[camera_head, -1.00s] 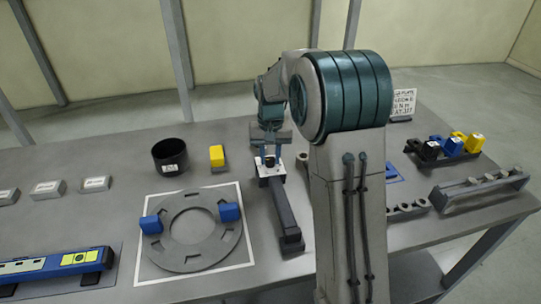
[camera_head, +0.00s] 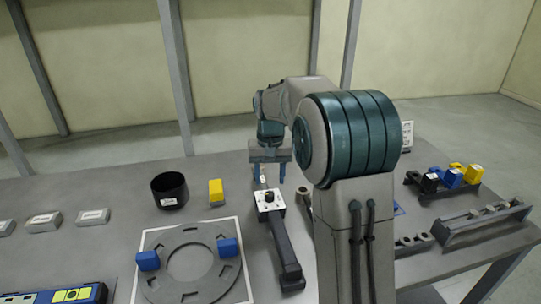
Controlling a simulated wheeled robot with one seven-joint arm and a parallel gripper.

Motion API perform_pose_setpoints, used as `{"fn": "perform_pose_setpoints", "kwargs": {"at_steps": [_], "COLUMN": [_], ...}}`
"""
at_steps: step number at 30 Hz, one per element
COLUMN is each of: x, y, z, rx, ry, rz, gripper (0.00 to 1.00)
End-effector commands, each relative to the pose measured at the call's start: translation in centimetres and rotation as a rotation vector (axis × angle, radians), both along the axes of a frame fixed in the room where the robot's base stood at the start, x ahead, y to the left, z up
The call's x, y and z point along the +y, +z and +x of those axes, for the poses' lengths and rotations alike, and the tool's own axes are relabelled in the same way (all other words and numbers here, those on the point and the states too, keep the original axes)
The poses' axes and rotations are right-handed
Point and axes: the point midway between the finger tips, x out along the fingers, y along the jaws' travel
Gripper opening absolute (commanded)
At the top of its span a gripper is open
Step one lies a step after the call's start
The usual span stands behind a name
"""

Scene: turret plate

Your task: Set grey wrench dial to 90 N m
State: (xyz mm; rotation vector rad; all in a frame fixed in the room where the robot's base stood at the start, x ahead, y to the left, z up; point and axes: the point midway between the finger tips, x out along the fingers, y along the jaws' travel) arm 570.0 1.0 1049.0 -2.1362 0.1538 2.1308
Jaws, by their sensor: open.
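The grey wrench (camera_head: 283,248) lies on the bench, its dark handle running towards the front. At its far end is a pale face plate with a small dark dial (camera_head: 267,198). The dial's markings are too small to read. My gripper (camera_head: 269,178) points down, open and empty, just above and behind the dial in the picture. Its fingers look clear of the dial.
A grey turret plate (camera_head: 190,290) with two blue blocks lies left of the wrench. A black cup (camera_head: 169,190) and a yellow block (camera_head: 216,191) stand behind it. My arm covers the bench to the right. A rack (camera_head: 485,222) stands at far right.

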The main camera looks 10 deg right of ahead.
Motion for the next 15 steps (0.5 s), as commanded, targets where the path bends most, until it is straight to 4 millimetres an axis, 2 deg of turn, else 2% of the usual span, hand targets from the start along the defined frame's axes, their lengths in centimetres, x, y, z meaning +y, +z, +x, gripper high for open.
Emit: {"fn": "perform_pose_setpoints", "kwargs": {"at_steps": [1,6,10,15], "x": [0.0,0.0,-0.1,-0.1], "y": [1.3,5.0,7.1,8.4], "z": [0.1,0.1,0.0,0.0], "rx": [-0.006,-0.004,-0.003,-0.001], "ry": [0.000,0.000,0.000,0.000], "rz": [0.000,0.000,0.001,0.000], "gripper": [0.49,0.49,0.49,0.49]}}
